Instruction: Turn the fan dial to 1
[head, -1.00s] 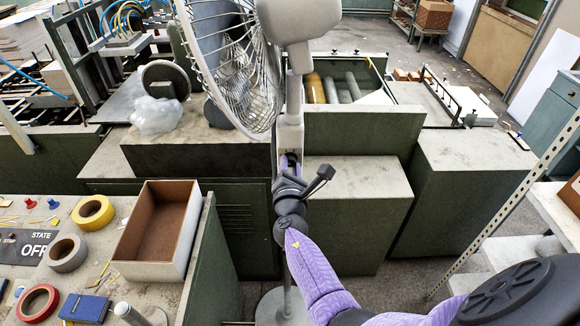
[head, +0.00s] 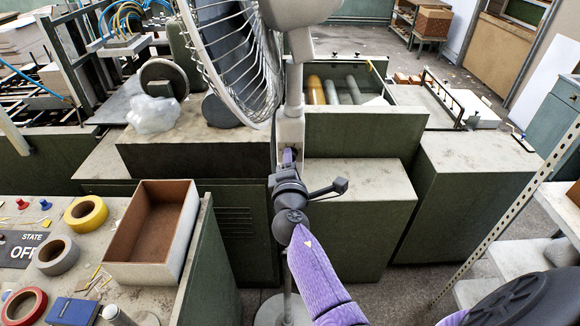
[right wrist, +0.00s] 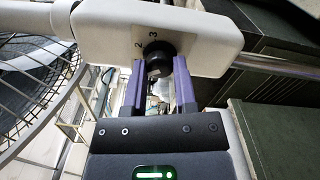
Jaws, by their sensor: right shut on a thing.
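The white standing fan (head: 293,130) is in the middle of the head view, with its wire cage (head: 238,60) to the left of its pole. In the right wrist view, its white control box (right wrist: 205,35) carries a black dial (right wrist: 157,58) with the numbers 2 and 3 beside it; I cannot read a 1 or the dial's setting. My right gripper (right wrist: 159,75) has its purple fingers on either side of the dial and is shut on it. In the head view the right gripper (head: 289,158) reaches the fan's box, and the dial is hidden there. My left gripper is not in view.
At the left, a bench holds an open box (head: 185,235), tape rolls (head: 86,212), a blue notebook (head: 73,311) and a sign reading OFF. Green cabinets (head: 360,220) stand behind the fan. A perforated metal post (head: 500,220) stands at the right.

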